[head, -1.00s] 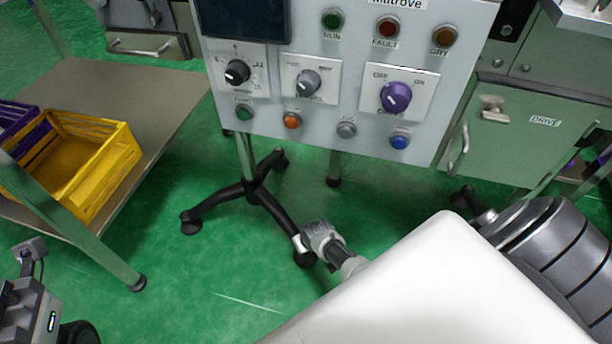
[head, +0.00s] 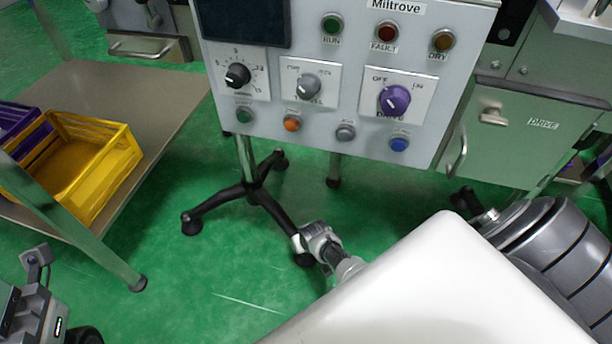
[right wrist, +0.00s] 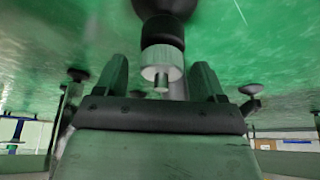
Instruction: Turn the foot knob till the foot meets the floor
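The foot knob (right wrist: 162,62) is a pale, ribbed ring with a short pin, below a black collar in the right wrist view. The black foot (right wrist: 166,6) is cut off by the top edge; I cannot tell whether it touches the floor. My right gripper (right wrist: 160,75) is open, one finger on each side of the knob, with visible gaps. In the head view my right gripper (head: 312,238) is at the end of the stand's front leg, by the foot (head: 303,260). The knob is not clear there. My left gripper (head: 35,256) is at the lower left, its fingers unclear.
The black-legged stand (head: 250,190) stands under the control panel (head: 330,150). A shelf (head: 165,100) with a yellow crate (head: 105,180) is at the left, its metal leg (head: 85,240) reaching the floor. A green cabinet (head: 520,150) is at the right. Green floor (head: 230,270) is open between.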

